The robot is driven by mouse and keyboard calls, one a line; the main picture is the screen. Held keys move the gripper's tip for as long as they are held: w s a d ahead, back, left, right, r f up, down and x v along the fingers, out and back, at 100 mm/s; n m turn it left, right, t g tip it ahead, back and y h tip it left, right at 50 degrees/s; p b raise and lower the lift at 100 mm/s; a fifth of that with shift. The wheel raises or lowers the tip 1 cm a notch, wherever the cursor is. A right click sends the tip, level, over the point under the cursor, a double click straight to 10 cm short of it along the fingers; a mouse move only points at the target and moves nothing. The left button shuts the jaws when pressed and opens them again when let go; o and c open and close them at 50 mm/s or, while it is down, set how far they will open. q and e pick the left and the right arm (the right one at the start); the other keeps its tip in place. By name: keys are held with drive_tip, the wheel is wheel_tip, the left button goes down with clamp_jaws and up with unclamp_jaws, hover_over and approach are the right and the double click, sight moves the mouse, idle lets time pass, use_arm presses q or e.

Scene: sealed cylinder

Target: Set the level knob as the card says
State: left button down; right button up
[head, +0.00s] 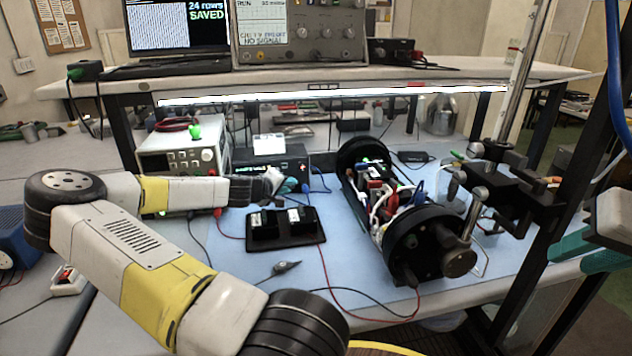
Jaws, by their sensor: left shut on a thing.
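A black box (295,158) with a small lit display stands at the back of the blue mat. A white card (269,143) stands on top of it; its writing is too small to read. My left gripper (289,186) reaches across from the left and is at the box's front. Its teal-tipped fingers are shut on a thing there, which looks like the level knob. The fingers hide the knob, so I cannot see its pointer or setting. My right gripper (578,253) is at the right edge, empty, its teal fingers apart, far from the box.
A black cylinder assembly (388,210) with exposed wiring lies on the mat, right of centre. A black tray (283,243) with two dark blocks sits in front of the box. A bench supply (180,155) stands left of it. A clamp stand (505,185) and loose cables are at right.

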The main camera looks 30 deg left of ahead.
use_arm(q)
drive_tip(key=c, duration=1.2)
unclamp_jaws()
drive_tip(key=shift+c, duration=0.2)
drive_tip(key=shift+s, duration=0.1)
drive_tip(key=v, duration=0.7)
drive_tip(key=shift+s+r, duration=0.2)
drive_tip(key=shift+s, duration=0.1)
